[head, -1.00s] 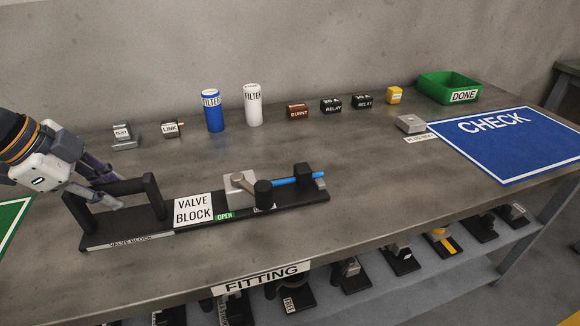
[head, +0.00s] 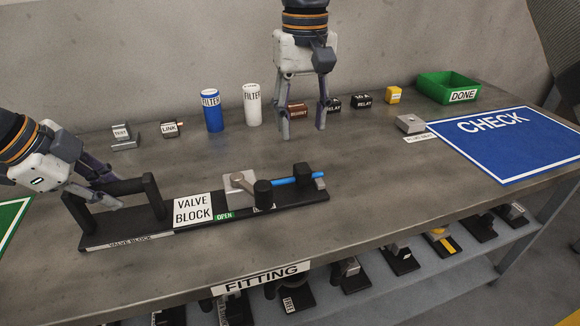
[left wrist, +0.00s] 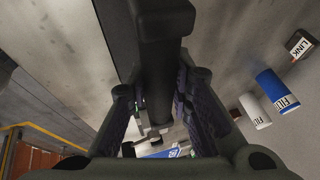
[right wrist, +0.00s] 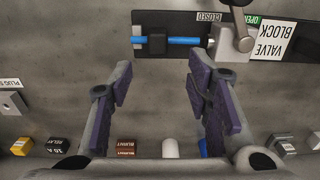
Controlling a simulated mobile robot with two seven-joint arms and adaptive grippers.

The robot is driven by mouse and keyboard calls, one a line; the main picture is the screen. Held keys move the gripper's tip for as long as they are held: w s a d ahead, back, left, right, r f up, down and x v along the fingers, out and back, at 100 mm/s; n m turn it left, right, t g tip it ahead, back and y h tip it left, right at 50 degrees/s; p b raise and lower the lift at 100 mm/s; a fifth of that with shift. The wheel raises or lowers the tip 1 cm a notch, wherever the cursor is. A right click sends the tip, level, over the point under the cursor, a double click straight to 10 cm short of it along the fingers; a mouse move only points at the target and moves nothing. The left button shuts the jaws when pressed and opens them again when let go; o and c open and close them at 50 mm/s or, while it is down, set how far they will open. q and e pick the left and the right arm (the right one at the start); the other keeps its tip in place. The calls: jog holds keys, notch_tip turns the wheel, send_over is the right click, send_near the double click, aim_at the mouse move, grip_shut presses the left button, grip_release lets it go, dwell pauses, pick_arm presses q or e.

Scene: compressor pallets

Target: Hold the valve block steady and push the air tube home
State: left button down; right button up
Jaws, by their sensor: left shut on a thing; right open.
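The valve block (head: 150,232) is a long black base with a black bar handle at its left end, a grey block with a lever, and a "VALVE BLOCK" label. My left gripper (head: 112,192) is shut on the handle, and the black bar lies between its fingers in the left wrist view (left wrist: 155,70). The blue air tube (head: 284,181) lies at the base's right end, passing through a black slider block (head: 303,172). The tube also shows in the right wrist view (right wrist: 186,41). My right gripper (head: 304,132) is open and empty, above the table behind the tube.
Blue (head: 212,112) and white (head: 253,106) filters, a burnt relay (head: 297,110) and other relays stand along the back. A green DONE bin (head: 447,86) and a blue CHECK mat (head: 520,150) are at the right. The table in front of the base is clear.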

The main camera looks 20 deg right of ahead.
aim_at(302, 167)
notch_tip(302, 167, down, 11)
jog(key=shift+d+f, duration=0.1)
jog(key=shift+f, duration=0.1)
grip_shut()
